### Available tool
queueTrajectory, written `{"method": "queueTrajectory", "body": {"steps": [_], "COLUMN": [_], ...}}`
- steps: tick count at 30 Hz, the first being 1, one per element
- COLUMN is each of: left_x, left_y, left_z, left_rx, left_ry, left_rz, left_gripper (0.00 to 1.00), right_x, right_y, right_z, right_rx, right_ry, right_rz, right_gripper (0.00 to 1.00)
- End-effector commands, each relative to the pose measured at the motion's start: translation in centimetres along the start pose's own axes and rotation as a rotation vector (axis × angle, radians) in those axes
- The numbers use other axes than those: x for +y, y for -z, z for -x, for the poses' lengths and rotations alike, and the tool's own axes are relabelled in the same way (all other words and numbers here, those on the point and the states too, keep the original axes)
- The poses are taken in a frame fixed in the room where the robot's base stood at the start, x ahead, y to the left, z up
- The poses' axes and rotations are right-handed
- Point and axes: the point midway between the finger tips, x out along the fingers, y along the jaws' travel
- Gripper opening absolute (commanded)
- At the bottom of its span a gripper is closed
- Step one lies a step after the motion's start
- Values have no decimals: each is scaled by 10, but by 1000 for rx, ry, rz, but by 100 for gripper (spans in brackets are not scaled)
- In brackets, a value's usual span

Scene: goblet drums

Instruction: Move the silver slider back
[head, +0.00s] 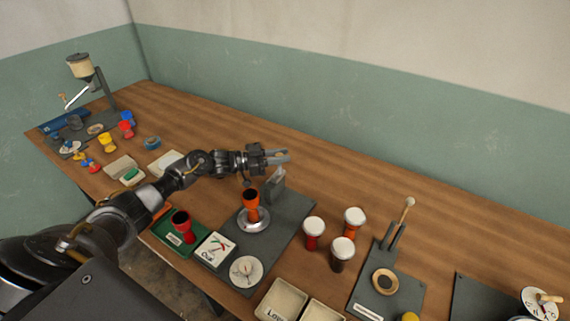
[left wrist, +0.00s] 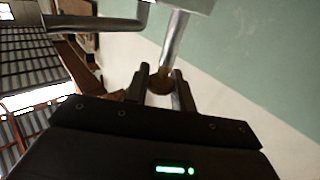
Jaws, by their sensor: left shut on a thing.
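My left gripper (head: 280,157) reaches in from the left above the grey base plate (head: 292,212), beside a grey upright bracket (head: 275,181). In the left wrist view my left gripper (left wrist: 161,88) has its fingers on either side of a silver rod (left wrist: 176,40) with a brownish round end, which I take to be the silver slider. It is shut on this rod. In the head view the slider is too small and too covered by the fingers to make out. An orange goblet drum (head: 251,205) stands on a round silver disc (head: 254,222) on the plate. My right gripper is not in view.
A red drum stands in a green tray (head: 172,238) beside a white dial box (head: 215,250). Several white-topped drums (head: 342,252) stand right of the plate. Cream bins (head: 283,300) lie at the front. The table behind the plate is mostly clear, up to the wall.

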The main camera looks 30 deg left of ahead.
Motion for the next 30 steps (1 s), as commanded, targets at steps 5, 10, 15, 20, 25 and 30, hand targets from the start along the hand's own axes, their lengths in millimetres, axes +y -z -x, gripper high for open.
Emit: {"method": "queueTrajectory", "body": {"steps": [5, 10, 15, 20, 25, 30], "left_x": [-3, -2, -2, -2, -2, -2], "left_y": [4, 4, 3, 2, -2, -2], "left_z": [1, 1, 1, 4, 29, 64], "left_rx": [4, 4, 3, 2, -1, -1], "left_ry": [8, 7, 5, 4, 5, 6], "left_rz": [-6, -6, -4, -4, -4, -5], "left_gripper": [0, 43, 43, 43, 43, 43], "right_x": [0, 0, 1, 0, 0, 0], "right_y": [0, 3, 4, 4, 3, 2], "right_z": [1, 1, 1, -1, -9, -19], "right_rx": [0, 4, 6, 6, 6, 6], "right_ry": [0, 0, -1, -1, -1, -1], "right_rz": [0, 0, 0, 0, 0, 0], "right_gripper": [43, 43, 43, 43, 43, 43]}}
